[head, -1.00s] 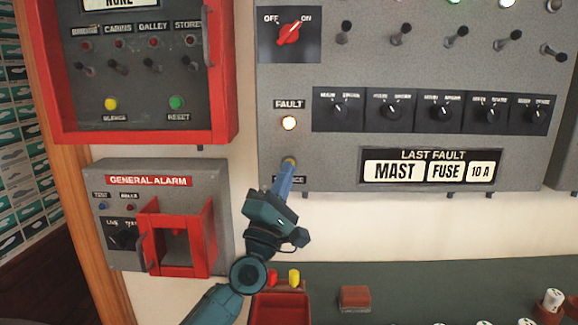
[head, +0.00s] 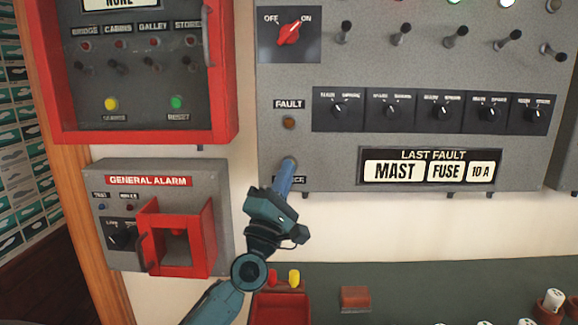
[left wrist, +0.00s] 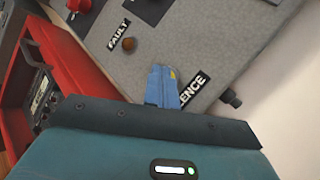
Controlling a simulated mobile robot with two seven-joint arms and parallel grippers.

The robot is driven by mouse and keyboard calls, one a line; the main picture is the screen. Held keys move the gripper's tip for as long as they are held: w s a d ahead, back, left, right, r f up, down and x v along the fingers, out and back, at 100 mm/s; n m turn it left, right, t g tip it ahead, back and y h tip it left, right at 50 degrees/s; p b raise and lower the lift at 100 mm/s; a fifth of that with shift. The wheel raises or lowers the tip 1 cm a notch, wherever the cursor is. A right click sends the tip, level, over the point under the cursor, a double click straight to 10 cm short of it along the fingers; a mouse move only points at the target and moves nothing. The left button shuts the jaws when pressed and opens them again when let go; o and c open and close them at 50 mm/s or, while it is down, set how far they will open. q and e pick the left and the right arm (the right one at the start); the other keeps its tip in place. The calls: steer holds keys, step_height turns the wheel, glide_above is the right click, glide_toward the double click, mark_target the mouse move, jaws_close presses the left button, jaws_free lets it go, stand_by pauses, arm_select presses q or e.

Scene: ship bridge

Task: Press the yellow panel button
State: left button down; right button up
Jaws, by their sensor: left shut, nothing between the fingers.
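The yellow button on the grey panel shows only as a small sliver (left wrist: 173,74) in the left wrist view, beside my fingertips and next to the partly covered "…ENCE" label. In the head view my fingers hide it. My left gripper (head: 290,164) is shut and empty, its blue fingertips at the button's place below the fault lamp (head: 289,123). In the left wrist view the fingertips (left wrist: 162,72) appear to be against the panel; how far the button is pushed in cannot be seen. The fault lamp is dark amber. My right gripper is not in view.
A red-framed box (head: 228,110) at upper left holds another yellow button (head: 111,104) and a green one. The general alarm box (head: 105,178) with a red guard (head: 180,271) is left of my arm. A dark desk (head: 420,285) with small items lies below.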

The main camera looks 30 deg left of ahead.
arm_select(q)
steer(key=shift+s+d+p, duration=0.4)
steer(key=shift+s, duration=0.3)
steer(key=s+d, duration=0.1)
steer(key=s+p, duration=0.1)
steer(key=s, duration=0.1)
steer(key=s+d, duration=0.1)
steer(key=shift+s+d+p, duration=0.15)
steer(key=shift+d+p, duration=0.15)
stand_by(0.8)
